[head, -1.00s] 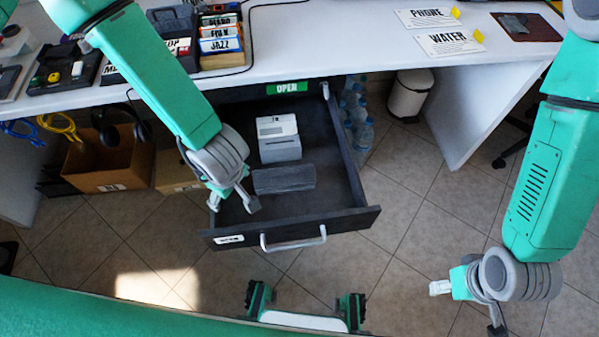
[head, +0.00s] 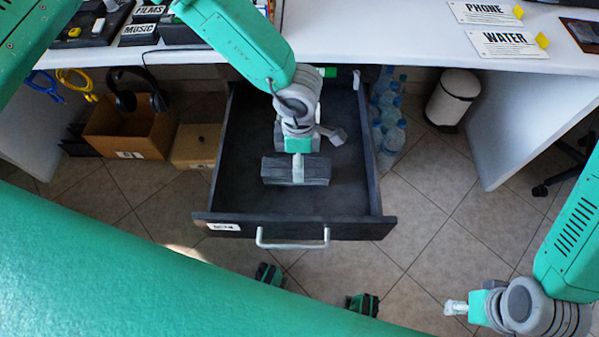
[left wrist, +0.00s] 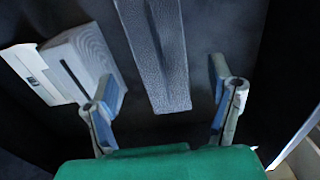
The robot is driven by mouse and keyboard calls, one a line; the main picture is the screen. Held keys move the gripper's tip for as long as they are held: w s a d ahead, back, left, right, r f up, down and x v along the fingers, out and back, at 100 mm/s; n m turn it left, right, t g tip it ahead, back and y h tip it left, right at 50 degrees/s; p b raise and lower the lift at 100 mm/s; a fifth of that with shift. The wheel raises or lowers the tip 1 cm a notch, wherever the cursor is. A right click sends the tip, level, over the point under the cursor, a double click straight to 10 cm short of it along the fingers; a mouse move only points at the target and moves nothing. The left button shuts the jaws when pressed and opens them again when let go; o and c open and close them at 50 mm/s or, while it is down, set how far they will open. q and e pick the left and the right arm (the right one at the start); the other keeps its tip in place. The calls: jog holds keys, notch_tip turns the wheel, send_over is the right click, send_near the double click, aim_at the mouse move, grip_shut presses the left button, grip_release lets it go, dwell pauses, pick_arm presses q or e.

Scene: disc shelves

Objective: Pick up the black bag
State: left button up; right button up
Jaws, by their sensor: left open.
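The black bag, a dark grey ribbed block (head: 279,171), lies flat in the open drawer (head: 224,160). It also shows in the left wrist view (left wrist: 162,50), reaching in from the top between my spread fingers. My left gripper (head: 316,153) is inside the drawer, open and empty, over the far side of the bag; one finger overlaps the bag in the head view. The fingers also show in the left wrist view (left wrist: 163,88), one on each side of the bag's near end. My right gripper (head: 457,307) is over the floor at lower right; one finger shows, and its opening is unclear.
A grey and white box (left wrist: 78,68) lies beside the bag in the drawer, hidden behind my gripper in the head view. A cardboard box (head: 125,132) stands left of the drawer, water bottles (head: 390,125) and a white bin (head: 453,98) right. The desk (head: 400,38) overhangs behind.

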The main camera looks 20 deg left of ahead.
aim_at(275, 171)
pick_arm(q)
jog(key=f+b, duration=0.1)
jog(key=f, duration=0.1)
jog(key=a+f+b, duration=0.1)
jog(key=f, duration=0.2)
jog(key=shift+s+a+f, duration=0.1)
jog(key=shift+s, duration=0.05)
jog(key=shift+f, duration=0.25)
jog(key=shift+d+r, duration=0.1)
jog(key=shift+d, duration=0.35)
jog(key=c, duration=1.4)
jog(key=shift+a, duration=0.25)
pick_arm(e)
jog(key=shift+a+f, duration=0.2)
jog(key=shift+f, duration=0.3)
jog(key=shift+a+f, duration=0.2)
jog(key=shift+f, duration=0.3)
